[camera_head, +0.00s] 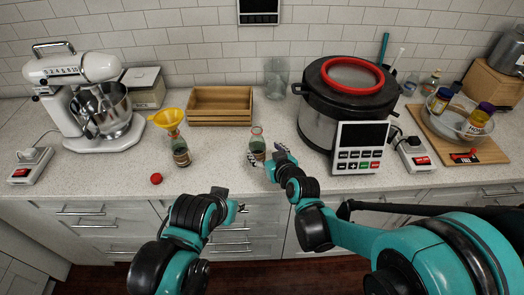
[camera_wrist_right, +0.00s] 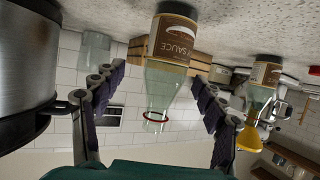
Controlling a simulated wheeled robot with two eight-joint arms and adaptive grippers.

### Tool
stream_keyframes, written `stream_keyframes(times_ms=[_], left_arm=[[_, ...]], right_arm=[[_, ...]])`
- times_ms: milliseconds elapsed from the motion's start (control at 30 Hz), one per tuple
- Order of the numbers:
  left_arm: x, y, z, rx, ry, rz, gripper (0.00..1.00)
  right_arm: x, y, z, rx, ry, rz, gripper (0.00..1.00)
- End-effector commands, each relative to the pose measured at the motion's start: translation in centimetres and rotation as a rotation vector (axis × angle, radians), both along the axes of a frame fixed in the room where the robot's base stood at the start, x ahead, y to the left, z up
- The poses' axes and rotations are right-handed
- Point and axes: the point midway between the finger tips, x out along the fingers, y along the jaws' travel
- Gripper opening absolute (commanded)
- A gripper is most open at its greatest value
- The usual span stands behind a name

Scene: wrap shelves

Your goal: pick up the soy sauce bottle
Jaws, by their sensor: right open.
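The soy sauce bottle (camera_head: 257,142), clear glass with a dark label and an open top, stands on the counter in front of the wooden crate. In the right wrist view, which is upside down, the bottle (camera_wrist_right: 165,85) shows between the spread fingers, with a red ring at its mouth. My right gripper (camera_head: 268,157) is open at the bottle's lower part; I cannot tell whether a finger touches it. My left gripper (camera_head: 240,207) is low, in front of the counter edge and away from the bottle; its jaws are too small to read.
A similar bottle (camera_head: 181,153) with a yellow funnel (camera_head: 167,118) stands to the left, near a red cap (camera_head: 156,179). A large cooker (camera_head: 318,128) with a keypad panel (camera_head: 359,147) stands close on the right. The wooden crate (camera_head: 220,104) is behind. A mixer (camera_head: 75,70) stands far left.

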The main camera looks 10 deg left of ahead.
Motion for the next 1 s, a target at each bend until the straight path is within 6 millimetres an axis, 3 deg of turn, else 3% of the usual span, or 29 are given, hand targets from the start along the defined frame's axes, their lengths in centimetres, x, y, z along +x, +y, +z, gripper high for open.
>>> stream_keyframes(times_ms=[333, 600, 867, 1000], left_arm=[[0.0, 0.0, -1.9, 0.0, 0.0, 0.0, 0.29], [0.0, 0.0, -1.9, 0.0, 0.0, 0.0, 0.29], [0.0, 0.0, -1.9, 0.0, 0.0, 0.0, 0.29], [0.0, 0.0, -1.9, 0.0, 0.0, 0.0, 0.29]], right_arm=[[3.0, 3.2, -1.5, 0.0, 0.001, 0.0, 0.72], [3.5, 3.5, -1.5, 0.0, 0.001, 0.0, 0.72], [3.5, 3.5, -1.5, 0.0, 0.001, 0.0, 0.08], [3.5, 3.5, -1.5, 0.0, 0.001, 0.0, 0.08]])
